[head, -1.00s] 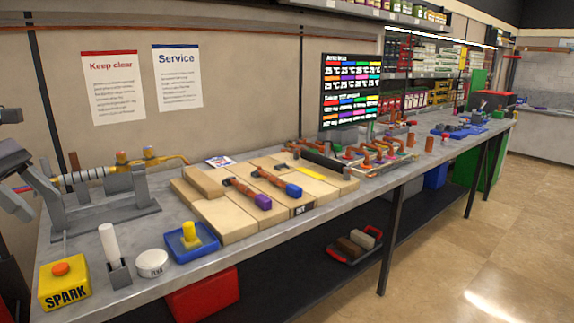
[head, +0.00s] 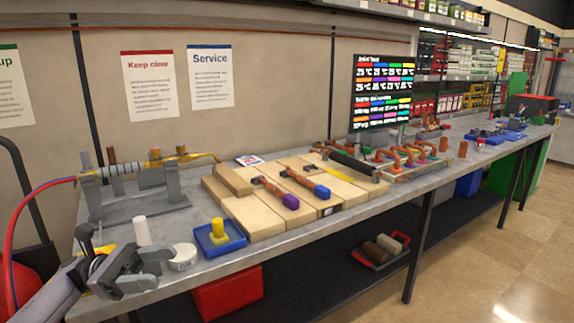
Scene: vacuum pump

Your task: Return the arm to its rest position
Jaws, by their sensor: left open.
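My left arm comes in at the lower left, and its grey gripper (head: 118,262) is over the left front corner of the workbench (head: 215,276). Its fingers are apart, and I see nothing held between them. The gripper covers most of the yellow box there. A white cylinder (head: 142,231) stands just beyond the fingers, its lower part hidden by the gripper. A white round tin (head: 183,257) is just right of the gripper; I cannot tell whether they touch. My right gripper is not in view.
A blue tray (head: 220,246) with a yellow plug (head: 217,228) lies right of the tin. Farther back stands a grey stand (head: 125,209) carrying a pipe assembly. Tan boards with tools and a dark screen (head: 382,92) are right. A red box (head: 227,292) is below the bench.

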